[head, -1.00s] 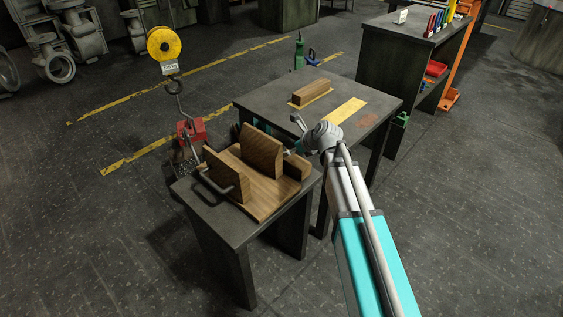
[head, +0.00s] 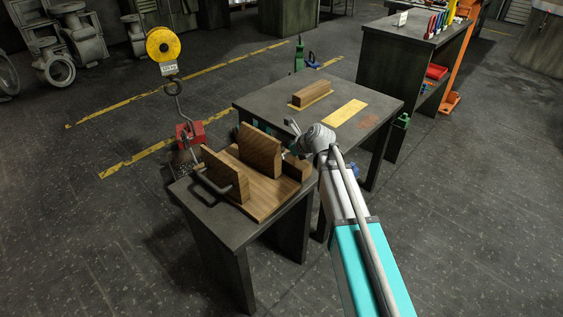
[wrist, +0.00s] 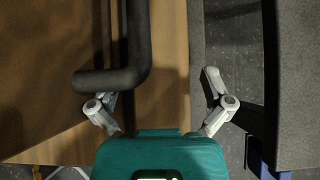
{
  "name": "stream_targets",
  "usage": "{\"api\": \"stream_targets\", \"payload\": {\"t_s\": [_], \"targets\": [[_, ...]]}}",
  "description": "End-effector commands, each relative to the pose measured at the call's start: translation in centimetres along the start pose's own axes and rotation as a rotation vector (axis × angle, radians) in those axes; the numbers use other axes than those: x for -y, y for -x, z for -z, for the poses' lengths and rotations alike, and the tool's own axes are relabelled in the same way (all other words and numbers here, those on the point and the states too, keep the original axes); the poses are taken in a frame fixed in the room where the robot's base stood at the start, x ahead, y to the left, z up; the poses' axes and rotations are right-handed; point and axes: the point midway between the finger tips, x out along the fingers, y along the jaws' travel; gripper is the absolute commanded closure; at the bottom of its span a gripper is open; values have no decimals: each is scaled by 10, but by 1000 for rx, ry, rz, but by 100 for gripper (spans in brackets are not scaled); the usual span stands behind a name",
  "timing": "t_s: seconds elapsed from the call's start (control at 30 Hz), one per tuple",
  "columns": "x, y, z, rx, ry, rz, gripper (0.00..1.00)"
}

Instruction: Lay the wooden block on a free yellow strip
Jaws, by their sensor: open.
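Wooden blocks lie in two places. One long block (head: 312,93) lies on a yellow strip on the far table (head: 275,107). I cannot tell which block is meant. A second yellow strip (head: 345,112) on the far table is bare. My gripper (wrist: 160,96) is open and empty in the wrist view, over the board's edge. In the head view, my arm and the wooden pieces mostly hide it.
A dark bar handle (wrist: 118,76) crosses close to the left finger; a handle (head: 218,185) also shows in the head view. A reddish-brown patch (head: 367,122) marks the far table. A red block (head: 190,132) hangs from a yellow hoist scale (head: 163,44) beside the near table.

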Motion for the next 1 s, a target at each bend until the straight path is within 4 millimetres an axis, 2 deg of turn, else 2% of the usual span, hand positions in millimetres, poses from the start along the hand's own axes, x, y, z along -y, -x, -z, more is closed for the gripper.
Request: {"api": "stream_targets", "payload": {"t_s": [0.03, 0.23, 0.87, 0.9, 1.0], "targets": [[1, -9, 2, 0, 1, 0, 0], [0, -22, 1, -1, 1, 0, 0], [0, -22, 1, -1, 1, 1, 0], [0, -22, 1, -1, 1, 1, 2], [0, -22, 1, -1, 1, 1, 20]]}}
